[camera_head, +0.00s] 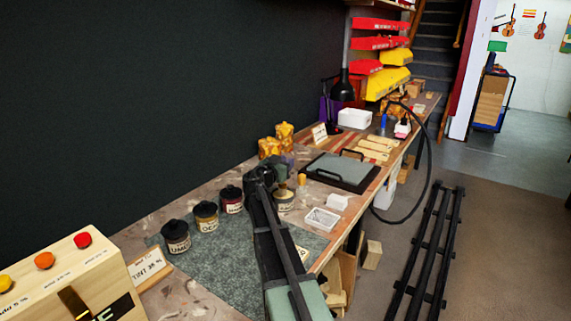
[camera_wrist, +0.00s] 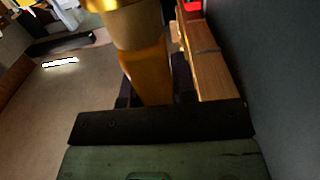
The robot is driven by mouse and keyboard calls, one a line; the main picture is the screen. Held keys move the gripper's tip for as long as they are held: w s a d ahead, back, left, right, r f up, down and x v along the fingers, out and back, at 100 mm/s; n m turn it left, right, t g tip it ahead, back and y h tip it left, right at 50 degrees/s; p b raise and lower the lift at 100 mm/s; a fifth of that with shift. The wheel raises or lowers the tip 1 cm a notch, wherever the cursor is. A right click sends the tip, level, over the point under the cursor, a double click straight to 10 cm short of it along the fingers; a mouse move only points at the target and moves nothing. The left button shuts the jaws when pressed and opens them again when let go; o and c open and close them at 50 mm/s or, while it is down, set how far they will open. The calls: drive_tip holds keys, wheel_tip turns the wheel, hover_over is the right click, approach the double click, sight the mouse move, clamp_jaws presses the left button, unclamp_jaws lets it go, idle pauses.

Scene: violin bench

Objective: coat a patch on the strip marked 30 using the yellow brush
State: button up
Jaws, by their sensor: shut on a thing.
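In the wrist view a yellow-orange handle, seemingly the yellow brush (camera_wrist: 150,75), stands between the dark fingers of my gripper (camera_wrist: 155,90), which is shut on it. Its upper part is tan and gold and runs out of the top of the picture; no bristles can be made out. In the head view my gripper (camera_head: 280,172) is over the bench near a labelled jar (camera_head: 284,201), and the brush cannot be clearly made out there. Several pale wooden strips (camera_head: 375,149) lie farther along the bench; their markings are too small to read.
Three dark-lidded jars (camera_head: 206,217) stand on the grey mat (camera_head: 215,270). A white basket (camera_head: 322,219), a black-framed tray (camera_head: 342,171) and amber lumps (camera_head: 284,135) are nearby. A box with coloured buttons (camera_head: 75,275) and a TINT sign (camera_head: 149,269) are at front left.

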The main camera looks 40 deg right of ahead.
drive_tip(key=shift+f+b, duration=0.4)
idle(1.1)
wheel_tip(320, 180, up, 7)
drive_tip(key=p, duration=0.7)
idle(0.3)
